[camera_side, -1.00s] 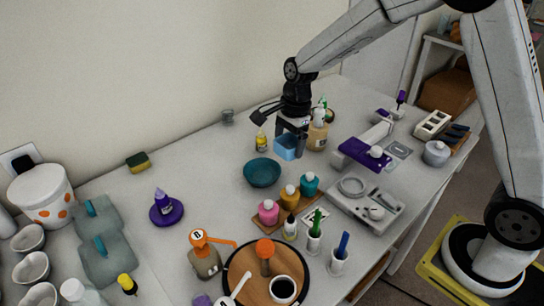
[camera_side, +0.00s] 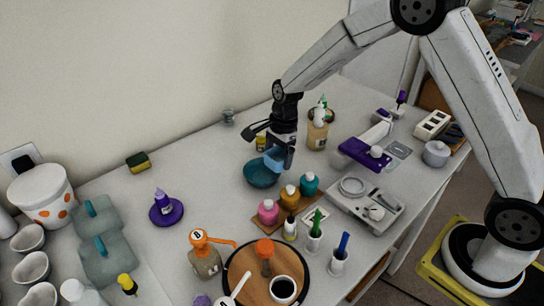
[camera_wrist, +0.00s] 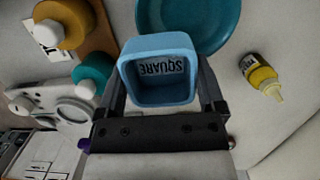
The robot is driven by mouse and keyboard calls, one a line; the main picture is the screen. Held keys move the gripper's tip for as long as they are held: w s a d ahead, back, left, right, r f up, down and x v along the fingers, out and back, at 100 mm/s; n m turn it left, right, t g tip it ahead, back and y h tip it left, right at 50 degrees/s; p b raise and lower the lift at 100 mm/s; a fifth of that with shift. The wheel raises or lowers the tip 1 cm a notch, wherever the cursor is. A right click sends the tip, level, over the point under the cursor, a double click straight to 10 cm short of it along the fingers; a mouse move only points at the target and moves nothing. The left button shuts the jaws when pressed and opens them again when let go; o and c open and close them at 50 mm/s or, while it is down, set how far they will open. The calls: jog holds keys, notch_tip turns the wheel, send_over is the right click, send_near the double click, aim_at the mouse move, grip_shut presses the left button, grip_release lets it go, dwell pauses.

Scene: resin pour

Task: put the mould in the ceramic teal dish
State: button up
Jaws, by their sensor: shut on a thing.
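The mould is a light blue square cup (camera_wrist: 158,70) with "SQUARE" printed inside. My gripper (camera_side: 278,162) is shut on it, with a finger on either side in the wrist view (camera_wrist: 165,100). In the side view the mould (camera_side: 273,160) is held over the right part of the teal dish (camera_side: 258,178). The dish is a round, shallow bowl standing on the table. In the wrist view the dish (camera_wrist: 215,25) shows beyond the mould, partly hidden by it. The gap between mould and dish is hard to judge.
Pink, amber and teal bottles (camera_side: 290,197) stand on a wooden board in front of the dish. A yellow bottle (camera_wrist: 260,75) stands close to the dish. A pump bottle (camera_side: 317,135) is to the right.

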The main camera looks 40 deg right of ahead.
aim_at(283, 158)
jog(key=shift+f, duration=0.55)
jog(key=shift+f, duration=0.6)
jog(key=o, duration=1)
jog(key=shift+c, duration=0.2)
notch_tip(283, 158, up, 13)
jog(key=d, duration=0.1)
jog(key=shift+d, duration=0.4)
jog(key=shift+s, duration=0.1)
